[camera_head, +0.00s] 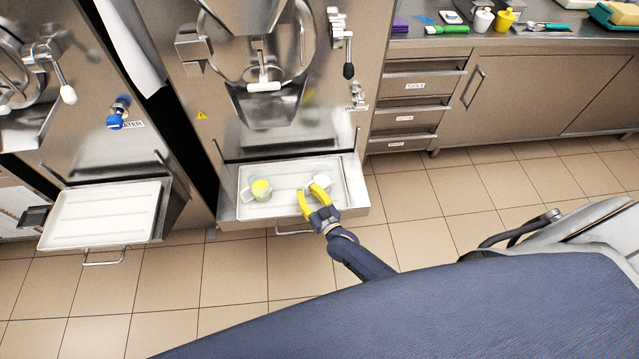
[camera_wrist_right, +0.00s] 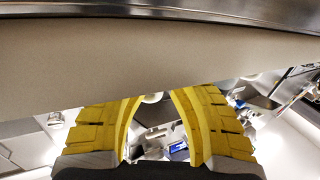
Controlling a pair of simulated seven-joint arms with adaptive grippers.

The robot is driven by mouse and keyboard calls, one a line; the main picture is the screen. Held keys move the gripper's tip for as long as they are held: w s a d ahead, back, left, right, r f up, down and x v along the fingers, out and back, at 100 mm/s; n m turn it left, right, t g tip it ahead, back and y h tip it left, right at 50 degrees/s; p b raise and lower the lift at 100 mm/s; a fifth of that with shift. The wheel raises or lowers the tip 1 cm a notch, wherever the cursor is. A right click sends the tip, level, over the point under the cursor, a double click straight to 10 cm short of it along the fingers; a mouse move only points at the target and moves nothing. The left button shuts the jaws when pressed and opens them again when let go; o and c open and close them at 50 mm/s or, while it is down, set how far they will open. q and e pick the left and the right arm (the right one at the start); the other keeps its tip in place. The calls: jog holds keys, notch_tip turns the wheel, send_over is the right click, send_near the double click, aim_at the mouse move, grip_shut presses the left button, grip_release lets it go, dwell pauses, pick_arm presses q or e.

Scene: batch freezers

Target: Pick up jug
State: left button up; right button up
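Two small jugs stand on the white tray (camera_head: 287,206) of the middle freezer in the head view. The left jug (camera_head: 259,188) is pale and has yellow contents. The right jug (camera_head: 321,180) is pale or clear and stands close to my right gripper (camera_head: 310,189). That gripper has yellow fingers, spread apart, at the tray's front right; I cannot tell whether they touch the jug. In the right wrist view the fingers (camera_wrist_right: 168,100) curve with a gap between them, and a beige surface covers their tips. No jug is clear there. My left gripper is not in view.
The freezer's steel body and spout (camera_head: 264,105) rise behind and above the tray. A second white tray (camera_head: 105,214) sits at the left freezer. A steel counter (camera_head: 480,42) with bottles and tools is at the back right. Tiled floor lies in front.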

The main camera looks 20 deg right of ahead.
jog(key=shift+w, duration=0.35)
grip_shut()
